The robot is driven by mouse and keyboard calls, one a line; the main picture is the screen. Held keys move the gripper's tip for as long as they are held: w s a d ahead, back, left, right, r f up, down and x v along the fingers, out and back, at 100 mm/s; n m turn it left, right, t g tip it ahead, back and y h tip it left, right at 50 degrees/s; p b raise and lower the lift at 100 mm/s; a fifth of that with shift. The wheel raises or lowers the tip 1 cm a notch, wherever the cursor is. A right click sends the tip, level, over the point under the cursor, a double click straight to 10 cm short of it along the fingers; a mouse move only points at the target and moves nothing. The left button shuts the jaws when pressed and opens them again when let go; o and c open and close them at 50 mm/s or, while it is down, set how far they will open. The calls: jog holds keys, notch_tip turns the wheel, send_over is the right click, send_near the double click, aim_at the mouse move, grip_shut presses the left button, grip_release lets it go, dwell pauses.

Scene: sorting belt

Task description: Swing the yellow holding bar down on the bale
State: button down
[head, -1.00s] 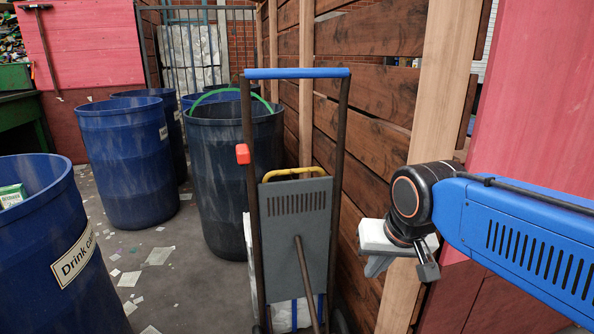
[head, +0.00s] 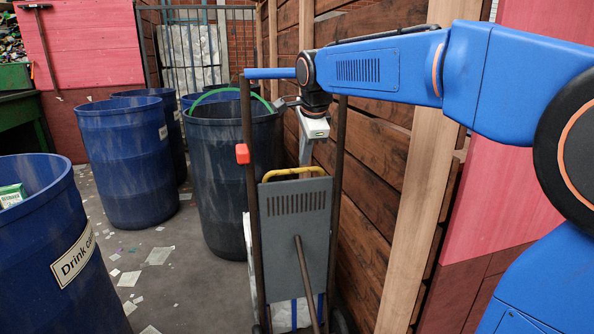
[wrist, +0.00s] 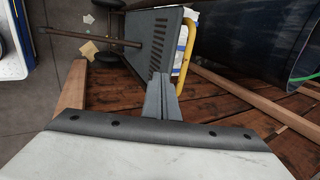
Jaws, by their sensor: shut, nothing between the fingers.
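The yellow holding bar (head: 296,172) stands as a hoop above the top edge of the grey slotted panel of a hand truck. It also shows in the wrist view (wrist: 187,52), right of the fingertips. A pale load, apparently the bale (head: 248,262), shows in slivers beside and below the panel, mostly hidden behind it. A white and blue strip of it (wrist: 182,36) shows in the wrist view. My gripper (head: 304,158) is shut and empty, pointing down between the truck's uprights, close to the bar. In the wrist view its fingers (wrist: 161,88) lie together near the panel's edge; contact cannot be told.
The hand truck has a blue top handle (head: 270,73), dark uprights and a red catch (head: 242,153). A dark bin (head: 220,180) with a green hoop stands behind it. Blue bins (head: 128,165) stand left. A wooden plank wall (head: 375,150) is close on the right.

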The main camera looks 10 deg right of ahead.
jog(key=shift+w, duration=0.1)
dwell(0.3)
jog(key=x, duration=0.3)
jog(key=w+x, duration=0.1)
jog(key=x, duration=0.3)
jog(key=w+r+x, duration=0.1)
jog(key=x, duration=0.2)
jog(key=shift+w+f, duration=0.2)
jog(key=shift+w, duration=0.05)
jog(key=shift+w+r, duration=0.15)
jog(key=shift+w, duration=0.55)
